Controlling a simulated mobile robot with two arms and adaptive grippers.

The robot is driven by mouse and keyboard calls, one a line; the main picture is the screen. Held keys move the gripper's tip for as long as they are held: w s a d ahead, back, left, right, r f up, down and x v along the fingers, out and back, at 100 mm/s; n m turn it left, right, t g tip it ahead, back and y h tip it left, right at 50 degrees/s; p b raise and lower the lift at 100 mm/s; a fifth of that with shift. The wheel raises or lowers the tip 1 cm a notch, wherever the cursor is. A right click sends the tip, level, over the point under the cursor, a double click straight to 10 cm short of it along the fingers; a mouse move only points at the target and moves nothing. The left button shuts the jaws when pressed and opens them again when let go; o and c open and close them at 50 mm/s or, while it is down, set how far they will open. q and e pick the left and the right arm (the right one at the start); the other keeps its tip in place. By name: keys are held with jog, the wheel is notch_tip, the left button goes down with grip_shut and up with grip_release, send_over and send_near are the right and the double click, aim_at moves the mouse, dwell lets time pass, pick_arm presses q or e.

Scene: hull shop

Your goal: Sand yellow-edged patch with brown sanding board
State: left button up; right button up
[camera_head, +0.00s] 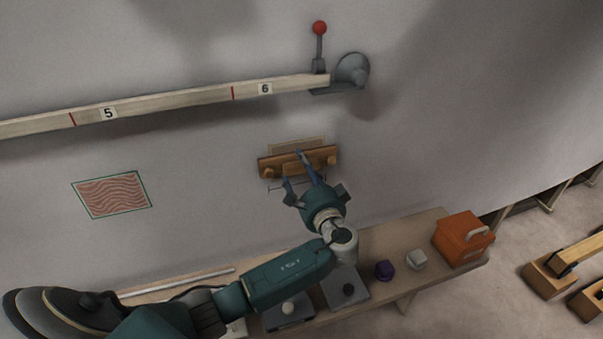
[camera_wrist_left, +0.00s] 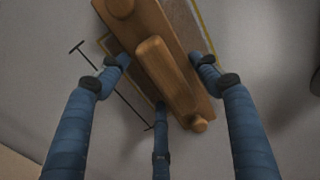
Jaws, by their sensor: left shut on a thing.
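The brown sanding board (camera_head: 270,163) is held against or very near the grey hull wall. In the left wrist view the board (camera_wrist_left: 185,70) has a raised middle grip and a round knob at each end. My left gripper (camera_head: 302,172) is shut on the board's middle grip, its blue fingers (camera_wrist_left: 163,82) around it. The yellow-edged patch (camera_head: 298,145) shows as a tan strip above the board; the board hides the rest. In the left wrist view its yellow edge (camera_wrist_left: 207,38) runs beside the board. My right gripper is not in view.
A green-edged patch (camera_head: 112,194) with wavy red lines is on the wall at left. A numbered wooden rail (camera_head: 180,97) crosses above, with a red-knobbed lever (camera_head: 319,45).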

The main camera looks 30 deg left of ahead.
pick_arm(q)
jog(key=shift+a+r+p, duration=0.15)
jog(key=shift+r+p, duration=2.45)
jog(key=shift+r, duration=0.95)
jog(key=b, duration=0.6)
send_over(297, 182)
jog(key=v, duration=0.3)
jog(key=shift+s+d+f, duration=0.1)
jog(key=shift+f, duration=1.65)
jog(key=shift+s+d+f, duration=0.1)
jog(key=shift+f, duration=2)
jog(key=shift+s+a+f+b, duration=0.1)
jog(key=shift+a+f+b, duration=0.05)
jog(key=shift+f+b, duration=1)
jog(key=shift+f, duration=0.3)
jog(key=shift+f+b, duration=0.15)
jog(key=shift+b, duration=0.15)
jog(key=shift+f, duration=0.25)
jog(key=f+b, duration=0.2)
jog(key=shift+d+f+b, duration=0.2)
jog(key=shift+f+b, duration=0.05)
jog(key=shift+b, duration=0.05)
jog(key=shift+r, duration=0.1)
